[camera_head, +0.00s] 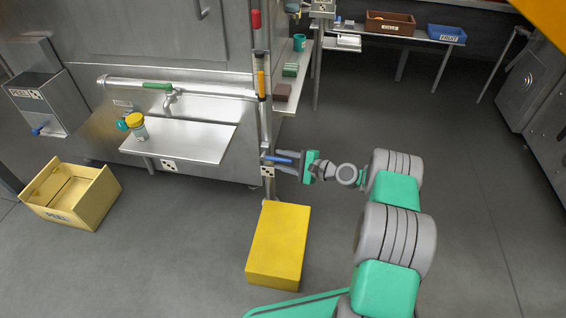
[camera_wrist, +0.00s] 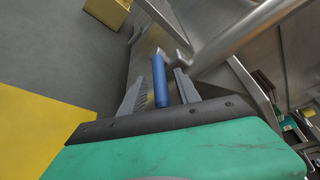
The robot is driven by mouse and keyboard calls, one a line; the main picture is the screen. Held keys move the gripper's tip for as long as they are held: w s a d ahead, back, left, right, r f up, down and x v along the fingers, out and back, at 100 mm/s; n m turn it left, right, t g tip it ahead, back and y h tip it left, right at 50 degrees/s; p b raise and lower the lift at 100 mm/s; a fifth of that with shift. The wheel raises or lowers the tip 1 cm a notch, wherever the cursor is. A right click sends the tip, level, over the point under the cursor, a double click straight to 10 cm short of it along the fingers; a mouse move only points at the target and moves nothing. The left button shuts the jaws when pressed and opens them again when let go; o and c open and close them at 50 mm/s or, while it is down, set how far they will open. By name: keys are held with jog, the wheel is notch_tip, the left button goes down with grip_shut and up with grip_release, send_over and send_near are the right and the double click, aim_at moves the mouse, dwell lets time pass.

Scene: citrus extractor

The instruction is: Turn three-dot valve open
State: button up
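A blue lever handle (camera_head: 279,159) sticks out sideways to the right from a thin vertical pipe (camera_head: 265,130) at the machine's corner. A small white tag with dark marks (camera_head: 267,171) sits just below it; its dots are too small to count. My gripper (camera_head: 277,163) is at this handle, coming from the right. In the wrist view the blue handle (camera_wrist: 160,84) lies lengthwise between the two fingers of my gripper (camera_wrist: 165,72), with a narrow gap on each side. The fingers are open around it. The handle's inner end meets a grey metal pipe (camera_wrist: 240,38).
A yellow block (camera_head: 279,244) stands on the floor just below my gripper. The floor at right is clear.

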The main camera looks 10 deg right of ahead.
jog(key=shift+c, duration=0.6)
grip_shut()
dwell(0.8)
